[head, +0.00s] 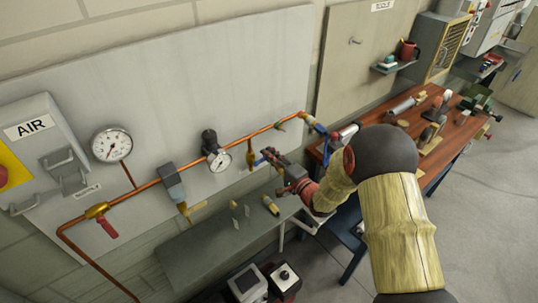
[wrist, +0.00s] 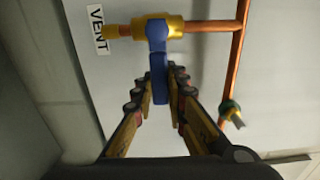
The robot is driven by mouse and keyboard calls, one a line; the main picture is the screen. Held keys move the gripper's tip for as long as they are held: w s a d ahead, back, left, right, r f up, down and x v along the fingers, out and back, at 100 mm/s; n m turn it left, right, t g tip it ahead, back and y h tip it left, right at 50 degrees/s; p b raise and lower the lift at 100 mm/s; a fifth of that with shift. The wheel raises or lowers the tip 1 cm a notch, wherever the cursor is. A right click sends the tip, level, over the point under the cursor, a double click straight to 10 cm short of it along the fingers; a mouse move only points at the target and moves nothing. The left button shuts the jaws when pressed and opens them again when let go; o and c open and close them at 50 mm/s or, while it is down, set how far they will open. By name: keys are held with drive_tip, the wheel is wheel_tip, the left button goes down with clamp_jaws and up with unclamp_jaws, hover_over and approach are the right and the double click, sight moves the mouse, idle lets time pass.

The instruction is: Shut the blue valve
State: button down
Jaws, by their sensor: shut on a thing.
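The blue valve has a blue lever (wrist: 158,75) on a brass body (wrist: 172,27), beside a VENT label (wrist: 97,29), in the wrist view. The lever appears to lie across its short copper branch pipe. My gripper (wrist: 160,90) has one finger on each side of the lever and is shut on it near its free end. In the head view my gripper (head: 276,160) is at the wall panel below the copper pipe, and a bit of the blue lever (head: 258,161) shows at its tip. The gripper and arm hide part of the valve there.
A pressure gauge (head: 219,160) is on the pipe left of my gripper. A red-handled valve (head: 107,227) is further left. A grey shelf (head: 205,255) with small items is below. A wooden workbench (head: 440,135) with tools stands to the right.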

drive_tip(key=shift+f, duration=0.1)
drive_tip(key=c, duration=1.8)
unclamp_jaws()
drive_tip(key=shift+o, duration=0.2)
drive_tip(key=v, duration=1.2)
